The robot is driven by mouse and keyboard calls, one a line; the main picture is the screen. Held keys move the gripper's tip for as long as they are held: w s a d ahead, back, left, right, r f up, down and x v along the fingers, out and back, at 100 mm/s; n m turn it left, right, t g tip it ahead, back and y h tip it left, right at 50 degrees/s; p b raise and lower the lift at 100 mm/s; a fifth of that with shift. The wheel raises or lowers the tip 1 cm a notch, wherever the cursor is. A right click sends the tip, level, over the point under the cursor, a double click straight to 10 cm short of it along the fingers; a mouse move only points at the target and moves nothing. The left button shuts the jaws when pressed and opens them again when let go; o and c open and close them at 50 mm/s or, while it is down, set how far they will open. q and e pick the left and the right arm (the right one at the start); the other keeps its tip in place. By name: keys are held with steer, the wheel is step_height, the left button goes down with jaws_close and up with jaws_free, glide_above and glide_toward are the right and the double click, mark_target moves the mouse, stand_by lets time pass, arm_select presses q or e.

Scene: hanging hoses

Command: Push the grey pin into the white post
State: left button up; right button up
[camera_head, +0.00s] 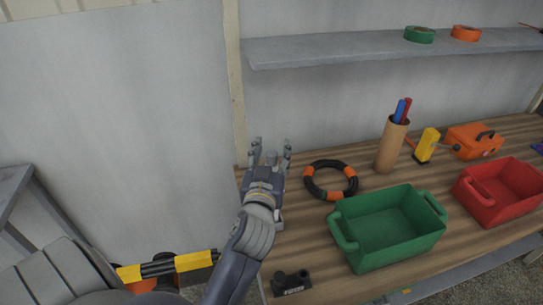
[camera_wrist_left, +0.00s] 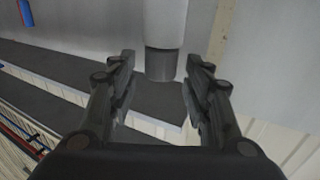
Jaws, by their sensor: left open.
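My left gripper (camera_head: 270,150) is over the left end of the wooden bench, its fingers apart and nothing visible between them. In the left wrist view the open fingers (camera_wrist_left: 160,70) stand left and right of a dark grey cylinder (camera_wrist_left: 161,64). This cylinder, which looks like the grey pin, joins the lower end of a pale upright cylinder (camera_wrist_left: 166,25), which looks like the white post. I cannot tell how deep the pin sits or whether the fingers touch it. I cannot make out the post or pin in the head view. My right gripper is not in view.
The bench (camera_head: 310,235) holds a black-and-orange ring (camera_head: 346,168), a green bin (camera_head: 400,241), a red bin (camera_head: 488,212), a cardboard tube (camera_head: 391,148) and a small black block (camera_head: 291,284). A grey shelf (camera_head: 350,48) crosses the wall above.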

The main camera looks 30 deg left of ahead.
mark_target(271, 155)
arm_select(q)
step_height(271, 155, up, 9)
steer(key=shift+f, duration=0.2)
stand_by(0.6)
